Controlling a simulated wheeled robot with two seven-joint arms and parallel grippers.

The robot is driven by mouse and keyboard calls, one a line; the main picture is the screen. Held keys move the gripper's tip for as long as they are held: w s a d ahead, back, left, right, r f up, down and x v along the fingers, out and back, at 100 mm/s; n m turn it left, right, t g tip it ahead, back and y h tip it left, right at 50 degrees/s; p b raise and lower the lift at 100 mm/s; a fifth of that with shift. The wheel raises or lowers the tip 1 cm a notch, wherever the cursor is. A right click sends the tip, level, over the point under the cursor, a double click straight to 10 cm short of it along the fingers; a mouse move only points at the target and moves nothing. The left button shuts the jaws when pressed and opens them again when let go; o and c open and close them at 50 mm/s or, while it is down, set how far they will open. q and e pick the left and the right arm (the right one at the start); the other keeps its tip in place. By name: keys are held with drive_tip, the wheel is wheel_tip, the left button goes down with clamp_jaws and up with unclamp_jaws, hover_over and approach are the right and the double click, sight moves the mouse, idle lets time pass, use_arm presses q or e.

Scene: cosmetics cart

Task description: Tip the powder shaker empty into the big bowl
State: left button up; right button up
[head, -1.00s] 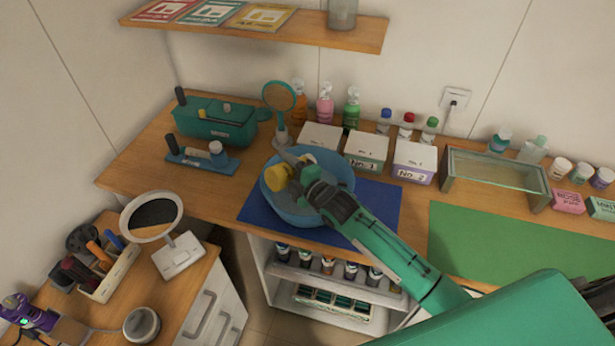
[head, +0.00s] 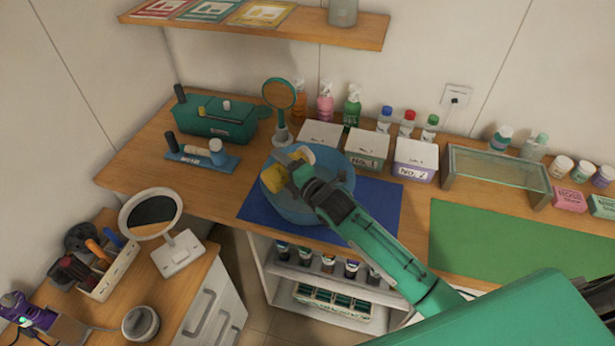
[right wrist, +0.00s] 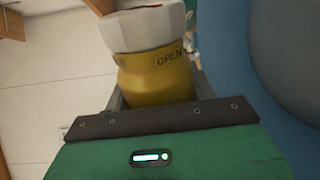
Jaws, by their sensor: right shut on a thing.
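The powder shaker, with a yellow body (head: 273,179) and a white faceted cap (head: 302,154), is held over the big blue bowl (head: 345,190). It looks tipped well over in the head view, with its cap toward the back right. My right gripper (head: 289,169) is shut on its body. In the right wrist view the yellow body (right wrist: 155,78) sits between the fingers, with the word OPEN by the white cap (right wrist: 142,25). The bowl (right wrist: 255,60) fills the right side there. No falling powder can be made out. My left gripper is not in view.
The bowl stands on a blue mat (head: 378,205). Behind it are a teal round mirror (head: 279,94) and lidded boxes (head: 367,147). A glass-sided tray (head: 497,178) stands right, above a clear green mat (head: 520,240). A shelf (head: 340,32) hangs above.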

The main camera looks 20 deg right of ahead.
drive_tip(key=shift+r+n, duration=0.1)
drive_tip(key=shift+n, duration=0.2)
